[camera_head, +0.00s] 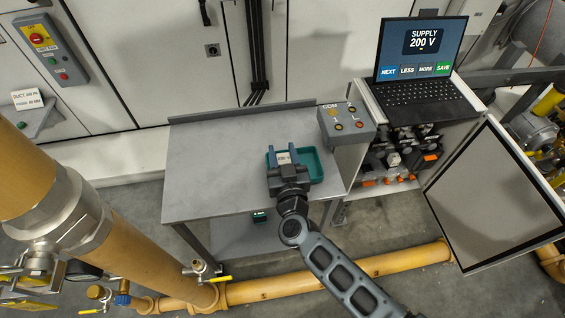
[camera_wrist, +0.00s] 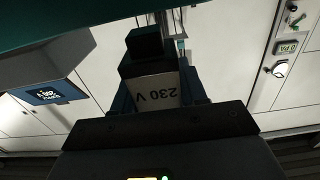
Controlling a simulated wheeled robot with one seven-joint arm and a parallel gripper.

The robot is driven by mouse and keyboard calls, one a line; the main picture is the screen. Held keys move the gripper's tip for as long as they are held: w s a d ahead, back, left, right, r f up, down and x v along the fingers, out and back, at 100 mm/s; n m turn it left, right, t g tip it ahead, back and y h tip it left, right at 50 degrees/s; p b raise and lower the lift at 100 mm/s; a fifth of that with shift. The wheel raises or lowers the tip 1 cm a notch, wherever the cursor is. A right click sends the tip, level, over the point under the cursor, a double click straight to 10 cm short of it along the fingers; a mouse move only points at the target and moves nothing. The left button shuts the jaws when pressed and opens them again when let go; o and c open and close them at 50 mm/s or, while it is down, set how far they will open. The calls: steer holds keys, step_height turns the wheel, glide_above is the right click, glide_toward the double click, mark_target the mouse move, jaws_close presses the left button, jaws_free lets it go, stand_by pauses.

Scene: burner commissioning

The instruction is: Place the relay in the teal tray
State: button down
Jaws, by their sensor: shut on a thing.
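The relay (camera_head: 283,158) is a dark block with a pale "230 V" label. My gripper (camera_head: 284,165) is shut on it, with a finger on either side. In the wrist view the relay (camera_wrist: 153,88) shows its label upside down between the fingers (camera_wrist: 156,98). The teal tray (camera_head: 316,168) sits on the grey table (camera_head: 205,170), near its right side. In the head view the relay and gripper overlap the tray's left part and hide it. I cannot tell how high the relay is over the tray floor. A dark teal band crosses the top of the wrist view.
A grey box with buttons (camera_head: 346,122) stands right of the tray. A laptop (camera_head: 421,65) reading "SUPPLY 200 V" stands beyond, on a cabinet with an open door (camera_head: 494,195). The table's left half is clear. A thick yellow pipe (camera_head: 130,265) rises at the left.

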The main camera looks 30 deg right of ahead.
steer(key=shift+f+b, duration=0.65)
steer(key=shift+f, duration=1.3)
steer(key=shift+f, duration=0.1)
steer(key=c, duration=0.6)
jaws_free()
steer(key=v, duration=1.2)
